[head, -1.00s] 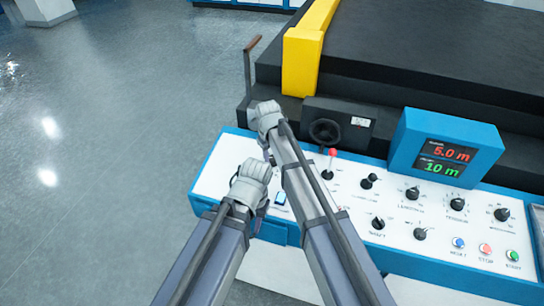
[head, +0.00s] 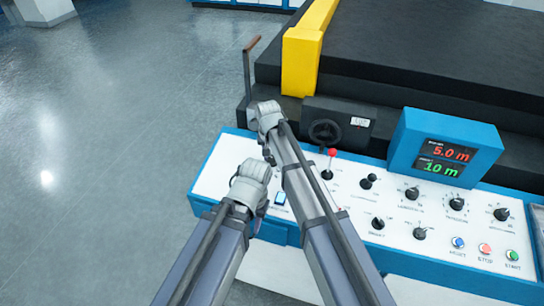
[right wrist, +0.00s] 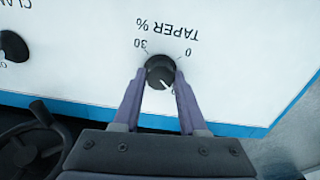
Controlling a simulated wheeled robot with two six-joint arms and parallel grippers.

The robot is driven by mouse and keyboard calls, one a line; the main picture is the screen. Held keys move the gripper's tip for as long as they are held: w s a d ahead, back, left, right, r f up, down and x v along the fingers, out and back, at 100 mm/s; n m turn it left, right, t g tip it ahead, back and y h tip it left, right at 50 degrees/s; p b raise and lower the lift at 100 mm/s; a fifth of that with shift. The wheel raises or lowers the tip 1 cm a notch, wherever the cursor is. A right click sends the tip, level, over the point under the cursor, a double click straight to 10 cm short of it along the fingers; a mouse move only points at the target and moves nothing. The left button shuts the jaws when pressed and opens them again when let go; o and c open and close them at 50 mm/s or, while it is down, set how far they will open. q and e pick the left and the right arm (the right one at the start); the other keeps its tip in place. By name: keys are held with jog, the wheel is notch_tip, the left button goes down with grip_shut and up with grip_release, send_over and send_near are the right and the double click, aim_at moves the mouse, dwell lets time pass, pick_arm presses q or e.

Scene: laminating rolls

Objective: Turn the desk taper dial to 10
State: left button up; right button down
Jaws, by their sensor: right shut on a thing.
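The taper dial (right wrist: 160,71) is a small black knob on the white panel, under upside-down lettering that reads "TAPER %", in the right wrist view. The numbers 30 and 0 show beside it. Its white pointer line is aimed toward the lower right of that picture, at a mark partly hidden by a finger. My right gripper (right wrist: 160,78) is shut on the knob, one finger on each side. In the head view my right gripper (head: 268,150) is over the panel's left part and hides the dial. My left gripper (head: 250,192) is just nearer; its jaws are hidden.
The white panel with blue edges (head: 345,195) carries several other knobs, a red-tipped lever (head: 331,155) and coloured buttons. A blue display (head: 445,148) reads 5.0 m and 10 m. A black handwheel (head: 324,133) stands behind the panel. Open floor lies to the left.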

aim_at(271, 161)
jog(key=shift+m, duration=0.5)
jog(key=shift+c, duration=2.2)
grip_release()
jog(key=shift+r, duration=0.15)
jog(key=r+p, duration=0.2)
jog(key=s+r+p, duration=0.1)
jog(key=r+p, duration=0.4)
jog(key=shift+s+a+r+p, duration=0.15)
jog(key=shift+a+r+p, duration=0.05)
jog(key=shift+p, duration=0.2)
